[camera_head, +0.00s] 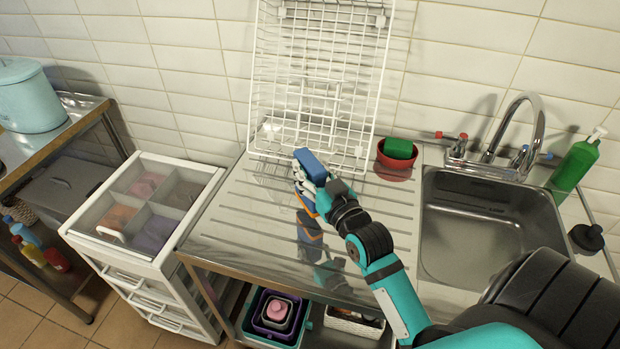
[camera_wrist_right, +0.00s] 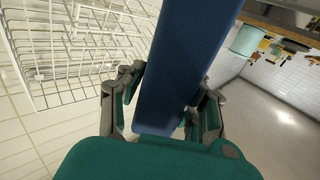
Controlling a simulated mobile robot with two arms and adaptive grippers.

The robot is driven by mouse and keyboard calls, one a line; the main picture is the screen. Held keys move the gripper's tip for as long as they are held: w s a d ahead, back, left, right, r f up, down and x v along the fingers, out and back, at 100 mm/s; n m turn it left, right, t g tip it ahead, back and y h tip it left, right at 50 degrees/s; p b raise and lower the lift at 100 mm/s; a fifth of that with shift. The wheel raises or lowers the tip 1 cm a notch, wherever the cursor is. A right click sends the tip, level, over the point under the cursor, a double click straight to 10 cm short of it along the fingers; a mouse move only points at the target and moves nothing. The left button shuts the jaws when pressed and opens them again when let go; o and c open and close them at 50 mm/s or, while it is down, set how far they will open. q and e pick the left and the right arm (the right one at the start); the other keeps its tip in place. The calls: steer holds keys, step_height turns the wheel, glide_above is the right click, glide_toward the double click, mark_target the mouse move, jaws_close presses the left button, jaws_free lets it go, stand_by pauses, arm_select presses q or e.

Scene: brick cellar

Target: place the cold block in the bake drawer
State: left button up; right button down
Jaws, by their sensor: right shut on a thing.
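A blue block (camera_head: 311,165), the only block in the grip, is held by my right gripper (camera_head: 318,187), which is shut on it above the ribbed steel drainboard. In the right wrist view the block (camera_wrist_right: 185,65) stands long and upright between the two fingers (camera_wrist_right: 165,105). A white drawer unit (camera_head: 168,268) stands left of the drainboard. Its clear top shows several compartments with coloured contents, and its front has several drawers. I cannot read any label telling which is the bake drawer. My left gripper is not in view.
A white wire rack (camera_head: 325,75) leans on the wall behind the drainboard (camera_head: 235,225). A red bowl with a green sponge (camera_head: 398,149) stands right of the rack, beside the sink (camera_head: 480,225). A side table with a light-blue pot (camera_head: 28,97) is far left.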

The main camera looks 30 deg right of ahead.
step_height(320, 180, down, 3)
steer(key=shift+f, duration=0.2)
steer(key=c, duration=1.2)
jaws_free()
steer(key=shift+c, duration=0.2)
steer(key=o, duration=0.3)
steer(key=shift+s, duration=0.1)
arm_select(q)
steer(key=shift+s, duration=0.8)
arm_select(e)
steer(key=shift+o, duration=0.2)
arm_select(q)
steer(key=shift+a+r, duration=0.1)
